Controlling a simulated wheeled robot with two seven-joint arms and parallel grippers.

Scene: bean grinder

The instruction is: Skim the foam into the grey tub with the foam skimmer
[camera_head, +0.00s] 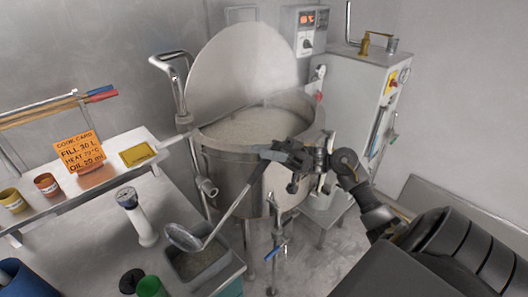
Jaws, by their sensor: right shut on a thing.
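My right gripper (274,156) is shut on the handle of the foam skimmer (238,202), beside the front rim of the big steel kettle (232,172). The skimmer's handle slopes down to the left. Its round metal head (183,238) shows over the back left part of the grey tub (236,268); I cannot tell whether it touches the tub. The tub holds a greyish, speckled content. Pale foam or liquid (252,124) shows inside the open kettle. My left gripper is not in view.
The kettle's round lid (243,66) stands raised behind it. A shelf at left carries an orange cook card (80,151) and small pots. A white-stemmed tool (138,217) stands left of the skimmer. A green container (151,287) is at the front. A tap (277,250) hangs below the kettle.

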